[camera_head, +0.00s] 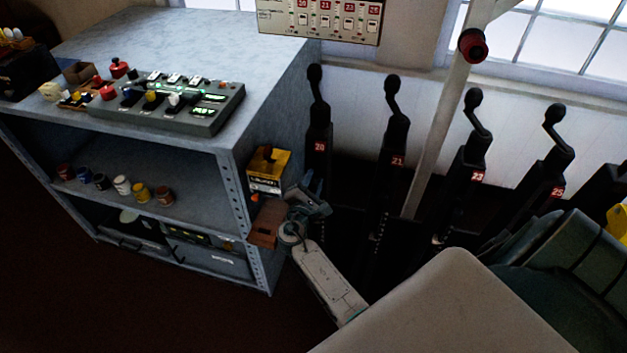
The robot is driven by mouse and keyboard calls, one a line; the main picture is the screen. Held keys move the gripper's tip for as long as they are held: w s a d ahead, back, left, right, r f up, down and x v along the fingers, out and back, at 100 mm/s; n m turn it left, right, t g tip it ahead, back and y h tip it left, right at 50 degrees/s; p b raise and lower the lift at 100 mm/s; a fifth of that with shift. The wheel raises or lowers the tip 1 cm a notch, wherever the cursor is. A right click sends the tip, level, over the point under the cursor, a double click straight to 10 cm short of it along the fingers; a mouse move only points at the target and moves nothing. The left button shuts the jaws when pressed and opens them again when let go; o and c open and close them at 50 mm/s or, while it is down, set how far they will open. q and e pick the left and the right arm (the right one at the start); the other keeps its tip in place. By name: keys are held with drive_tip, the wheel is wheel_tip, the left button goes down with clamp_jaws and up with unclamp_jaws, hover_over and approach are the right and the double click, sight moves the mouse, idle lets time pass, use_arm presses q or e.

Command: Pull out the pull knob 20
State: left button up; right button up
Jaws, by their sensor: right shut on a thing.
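The dark lever marked 20 (318,140) stands upright beside the shelf, with a red number plate below its handle. My right gripper (312,203) is at the lower front of this lever, just right of a brown box. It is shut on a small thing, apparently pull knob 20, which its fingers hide. I cannot tell how far the knob is out. My left gripper is not in view.
Levers 21 (394,150), 23 (473,160) and 25 (550,170) stand to the right. A metal shelf (285,90) with a control box (215,112) is on the left. A yellow box (268,165) and the brown box (268,222) are close to my gripper.

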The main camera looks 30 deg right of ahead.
clamp_jaws()
drive_tip(key=shift+b+v, duration=0.3)
drive_tip(key=shift+v, duration=0.75)
drive_tip(key=shift+s+a, duration=0.1)
drive_tip(key=shift+a, duration=0.1)
drive_tip(key=o, duration=0.8)
unclamp_jaws()
drive_tip(key=shift+f, duration=0.1)
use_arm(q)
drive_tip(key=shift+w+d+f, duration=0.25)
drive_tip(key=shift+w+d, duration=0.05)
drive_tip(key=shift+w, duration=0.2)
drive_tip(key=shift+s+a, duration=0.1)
